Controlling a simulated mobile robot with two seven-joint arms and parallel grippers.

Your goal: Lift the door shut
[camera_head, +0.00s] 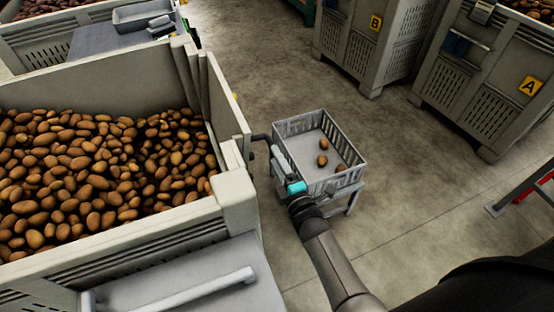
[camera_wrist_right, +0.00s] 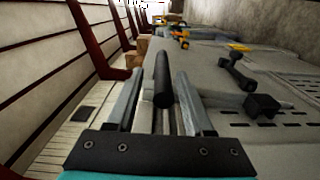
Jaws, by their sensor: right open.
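A large grey box (camera_head: 150,236) full of brown potatoes fills the left of the head view. On its right side, a dark bent handle (camera_head: 262,137) sticks out towards my right gripper (camera_head: 277,158). That gripper is open, with its fingers beside the handle's end. In the right wrist view, a dark round bar (camera_wrist_right: 163,82) stands between the two open fingers of the gripper (camera_wrist_right: 155,95). I cannot tell whether they touch it. The outer face of the box's right side is mostly hidden, so the door's position cannot be told. My left gripper is not in view.
A grey crate (camera_head: 352,182) on a stand, with a few potatoes inside, is close to the right gripper. Grey bins marked B (camera_head: 345,50) and A (camera_head: 455,85) stand at the back right. A red-and-dark frame (camera_head: 520,194) is at the right edge. Floor between is clear.

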